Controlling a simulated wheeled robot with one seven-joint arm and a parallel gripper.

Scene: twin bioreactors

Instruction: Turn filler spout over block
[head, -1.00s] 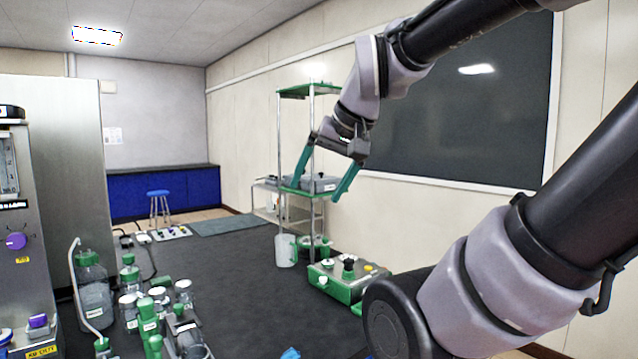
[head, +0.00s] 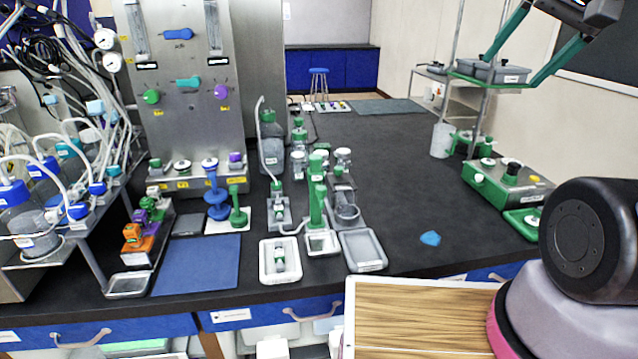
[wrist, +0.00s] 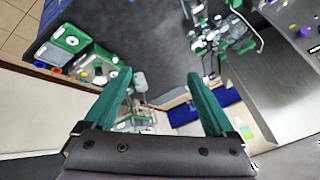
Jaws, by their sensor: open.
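A filler stand (head: 279,208) with green fittings stands on the dark bench in the head view. A white spout tube (head: 292,230) seems to run from its foot to the right, towards a green upright post (head: 316,203). I cannot tell for certain which part is the block; a grey block-like holder (head: 342,205) stands right of the post. My gripper (head: 510,73) is open and empty at the upper right, far from the filler, with its green fingers spread. It also shows in the wrist view (wrist: 160,78), with nothing between its fingers.
White and grey trays (head: 363,251) lie along the bench front. A bottle (head: 271,150) stands behind the filler. A green-and-steel device (head: 507,184) and a shelf rack (head: 490,84) are at the right.

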